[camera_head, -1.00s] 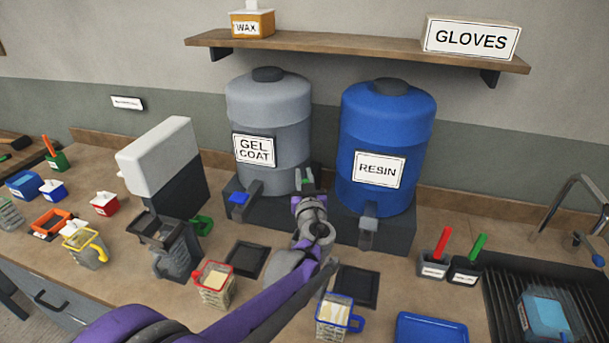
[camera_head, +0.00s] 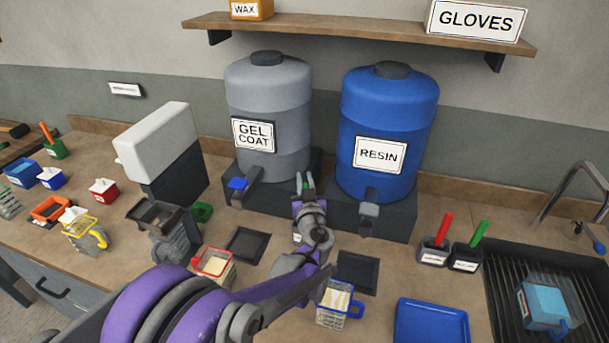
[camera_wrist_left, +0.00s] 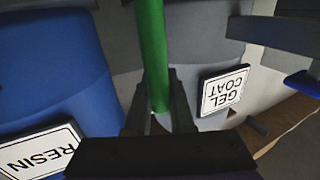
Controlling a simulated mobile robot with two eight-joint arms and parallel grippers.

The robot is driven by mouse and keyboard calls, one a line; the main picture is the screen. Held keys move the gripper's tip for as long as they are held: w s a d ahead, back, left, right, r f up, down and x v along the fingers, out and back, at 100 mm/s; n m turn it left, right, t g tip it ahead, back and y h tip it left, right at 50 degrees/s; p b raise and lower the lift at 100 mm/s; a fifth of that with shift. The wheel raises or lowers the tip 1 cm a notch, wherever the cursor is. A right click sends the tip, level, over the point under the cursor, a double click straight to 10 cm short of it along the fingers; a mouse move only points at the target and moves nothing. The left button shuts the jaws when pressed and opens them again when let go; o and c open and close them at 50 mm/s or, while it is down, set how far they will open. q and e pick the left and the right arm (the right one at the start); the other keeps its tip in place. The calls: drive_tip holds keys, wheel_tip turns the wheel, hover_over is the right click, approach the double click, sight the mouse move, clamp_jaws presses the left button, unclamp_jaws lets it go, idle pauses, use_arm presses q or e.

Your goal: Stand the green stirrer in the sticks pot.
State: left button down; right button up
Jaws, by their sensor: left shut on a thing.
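The green stirrer (camera_wrist_left: 152,50) is a plain green rod held between the fingers of my left gripper (camera_wrist_left: 158,100). In the head view the gripper (camera_head: 305,188) is in front of the gap between the gel coat and resin drums, and only a small green bit shows there. A dark pot (camera_head: 434,256) with a red stick and another dark pot (camera_head: 465,261) with a green stick stand at the right, by the sink. Their labels are too small to read, so I cannot tell which is the sticks pot. My right gripper is not in view.
The gel coat drum (camera_head: 268,115) and resin drum (camera_head: 389,120) stand behind my gripper. Cups of pale contents (camera_head: 335,298) and dark pads (camera_head: 357,272) lie in front. A blue tray (camera_head: 433,325) lies left of the ribbed sink (camera_head: 510,280). A green pot (camera_head: 57,150) with an orange stick is far left.

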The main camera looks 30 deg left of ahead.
use_arm(q)
drive_tip(key=shift+f+b, duration=0.55)
drive_tip(key=shift+f, duration=1.4)
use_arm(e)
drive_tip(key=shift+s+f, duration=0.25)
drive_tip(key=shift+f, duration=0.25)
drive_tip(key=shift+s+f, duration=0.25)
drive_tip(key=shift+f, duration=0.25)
use_arm(q)
drive_tip(key=c, duration=0.7)
unclamp_jaws()
drive_tip(key=v, duration=1.1)
drive_tip(key=shift+b, duration=0.3)
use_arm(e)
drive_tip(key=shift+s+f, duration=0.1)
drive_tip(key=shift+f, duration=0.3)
